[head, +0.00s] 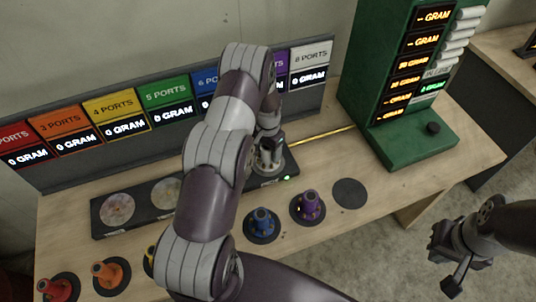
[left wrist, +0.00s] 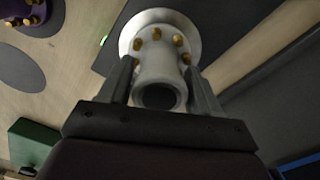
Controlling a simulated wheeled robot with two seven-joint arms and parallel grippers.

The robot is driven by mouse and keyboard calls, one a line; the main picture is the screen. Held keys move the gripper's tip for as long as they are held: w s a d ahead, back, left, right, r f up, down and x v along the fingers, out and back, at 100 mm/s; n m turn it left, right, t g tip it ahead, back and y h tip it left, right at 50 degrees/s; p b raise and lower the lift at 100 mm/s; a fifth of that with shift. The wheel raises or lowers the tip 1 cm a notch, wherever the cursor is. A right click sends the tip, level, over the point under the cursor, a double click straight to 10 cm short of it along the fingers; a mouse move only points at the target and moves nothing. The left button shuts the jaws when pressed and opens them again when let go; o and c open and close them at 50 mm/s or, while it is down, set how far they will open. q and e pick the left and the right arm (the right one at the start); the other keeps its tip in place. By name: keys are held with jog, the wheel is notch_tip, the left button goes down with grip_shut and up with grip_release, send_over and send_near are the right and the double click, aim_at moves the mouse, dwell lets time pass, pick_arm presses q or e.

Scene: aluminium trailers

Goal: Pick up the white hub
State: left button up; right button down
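The white hub (head: 270,158) stands at the right end of the dark scale strip at the back of the bench, partly hidden by my left arm in the head view. In the left wrist view the hub (left wrist: 160,70) shows a round white flange, gold studs and a hollow neck facing the camera. My left gripper (left wrist: 161,85) has one finger on each side of the neck, with no clear gap between fingers and hub. The hub's flange appears to be at the dark strip. My right gripper (head: 452,266) is open and empty, off the bench at the lower right.
Blue (head: 262,222), purple (head: 308,205), orange (head: 108,273) and red (head: 57,288) hubs stand along the front on dark discs. An empty disc (head: 349,193) lies right of the purple one. A green display cabinet (head: 415,140) stands at the right. A port sign board (head: 125,127) is behind.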

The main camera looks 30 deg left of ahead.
pick_arm(q)
jog(key=c, duration=1)
jog(key=shift+w, duration=0.1)
grip_shut()
jog(key=shift+r, duration=0.1)
